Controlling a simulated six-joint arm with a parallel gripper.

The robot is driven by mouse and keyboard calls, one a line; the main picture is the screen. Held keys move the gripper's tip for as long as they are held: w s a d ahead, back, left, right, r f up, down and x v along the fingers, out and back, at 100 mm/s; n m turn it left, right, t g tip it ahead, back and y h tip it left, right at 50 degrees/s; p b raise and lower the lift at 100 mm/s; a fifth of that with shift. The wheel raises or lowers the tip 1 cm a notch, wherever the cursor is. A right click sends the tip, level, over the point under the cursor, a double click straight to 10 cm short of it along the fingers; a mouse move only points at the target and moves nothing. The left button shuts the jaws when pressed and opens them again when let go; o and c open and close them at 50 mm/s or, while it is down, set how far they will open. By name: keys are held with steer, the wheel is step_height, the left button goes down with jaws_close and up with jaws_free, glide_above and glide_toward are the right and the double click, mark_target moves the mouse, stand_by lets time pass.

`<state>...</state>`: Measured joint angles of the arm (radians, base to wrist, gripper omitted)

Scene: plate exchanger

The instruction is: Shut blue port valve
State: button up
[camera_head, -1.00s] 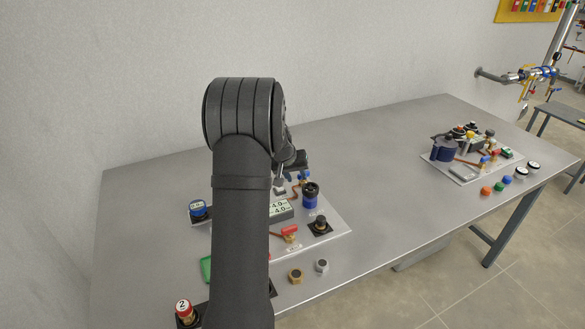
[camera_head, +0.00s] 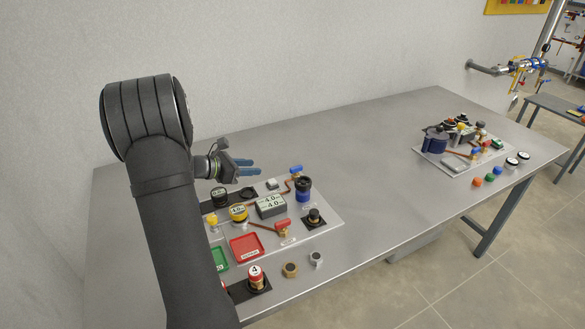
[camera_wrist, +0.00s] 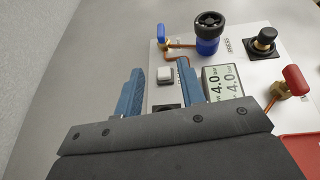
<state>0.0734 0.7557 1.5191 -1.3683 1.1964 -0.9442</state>
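The valve with the blue handle (camera_head: 296,170) stands at the back of the light base plate, just left of the blue cylinder. In the wrist view its blue handle (camera_wrist: 160,34) shows at the top, with a copper pipe at its foot. The turn of the handle relative to the pipe is hard to make out. My gripper (camera_head: 246,168) hangs above the back left of the plate, left of the valve and apart from it.
A blue cylinder with a black knob (camera_head: 304,189), a grey display (camera_head: 271,206) and a red-handled valve (camera_head: 284,227) are on the plate. A red tray (camera_head: 247,245) lies in front. A second board (camera_head: 460,164) is far right. Bare table lies between the boards.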

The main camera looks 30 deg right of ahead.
mark_target(294, 167)
steer(key=x, duration=1.7)
steer(key=shift+f, duration=0.15)
jaws_close()
